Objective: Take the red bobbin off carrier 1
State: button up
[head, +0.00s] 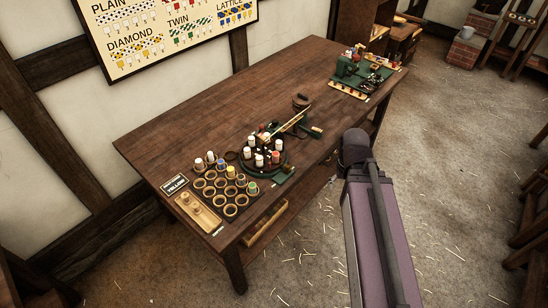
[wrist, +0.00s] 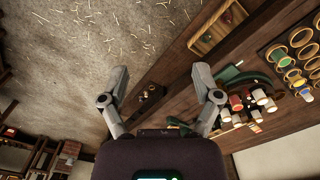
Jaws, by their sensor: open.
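A round braiding stand (head: 263,161) sits on the wooden table, with several mostly white bobbins upright on it. One bobbin with red-orange colour (head: 275,157) stands at its right side; in the wrist view a red bobbin (wrist: 236,103) shows among the pale ones at the right. I cannot read any carrier number. My gripper (wrist: 162,78) is open and empty, its two fingers wide apart above the floor and table edge. The stand lies to the right of the right finger in that view. The gripper's fingers do not show in the head view.
A rack of ring holders (head: 223,190) with a few bobbins stands left of the braiding stand, beside a wooden block (head: 199,213) and a label reading YELLOW. A green machine (head: 349,68) stands at the far end. The table's far-left top is bare.

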jog(key=w+a+f+n+h+b, duration=0.3)
jog(key=w+a+f+n+b, duration=0.1)
jog(key=w+f+n+b, duration=0.25)
jog(key=n+t+h+b, duration=0.6)
jog(key=n+t+b, duration=0.6)
jog(key=n, duration=0.8)
send_near(273, 156)
jog(key=a+r+g+b, duration=0.1)
jog(key=s+a+r+g+b, duration=0.1)
jog(key=a, duration=0.1)
jog(key=shift+s+a+r, duration=0.1)
jog(key=shift+s+r, duration=0.05)
jog(key=shift+r, duration=0.2)
jog(key=b+x, duration=0.3)
jog(key=x, duration=0.5)
jog(key=shift+s+f, duration=0.1)
jog(key=shift+s, duration=0.1)
jog(key=shift+w+d, duration=0.25)
jog(key=shift+d, duration=0.1)
jog(key=shift+w+f, duration=0.1)
